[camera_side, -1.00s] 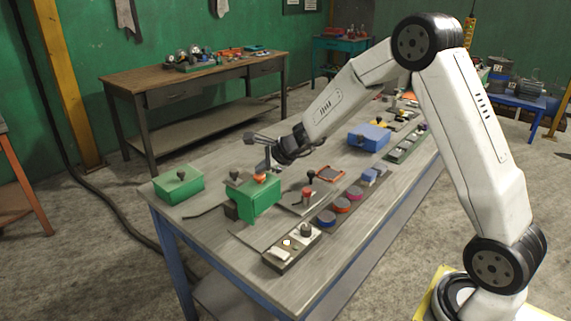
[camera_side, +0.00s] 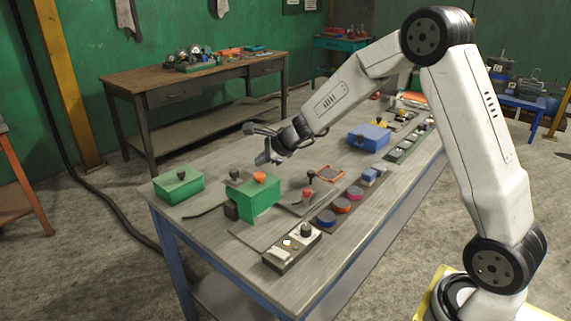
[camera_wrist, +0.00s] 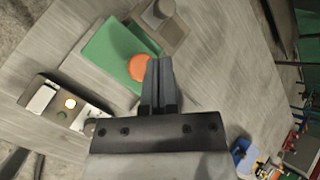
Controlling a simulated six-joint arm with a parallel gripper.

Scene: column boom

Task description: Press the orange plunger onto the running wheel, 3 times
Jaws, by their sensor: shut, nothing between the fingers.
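The orange plunger (camera_side: 259,177) stands on top of the green box (camera_side: 260,200) near the left end of the workbench. In the wrist view the plunger (camera_wrist: 139,68) shows as an orange disc on the green box (camera_wrist: 108,52), just beyond my fingertips. My gripper (camera_side: 262,158) is shut and empty, above the plunger and apart from it. It also shows in the wrist view (camera_wrist: 158,62). I cannot see a wheel; any wheel under the plunger is hidden.
A switch panel (camera_side: 291,249) with a lit white button lies at the bench's front edge. A second green box (camera_side: 178,187) with a black knob stands to the left. A red knob (camera_side: 308,195), coloured discs (camera_side: 341,205) and a blue box (camera_side: 368,137) lie to the right.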

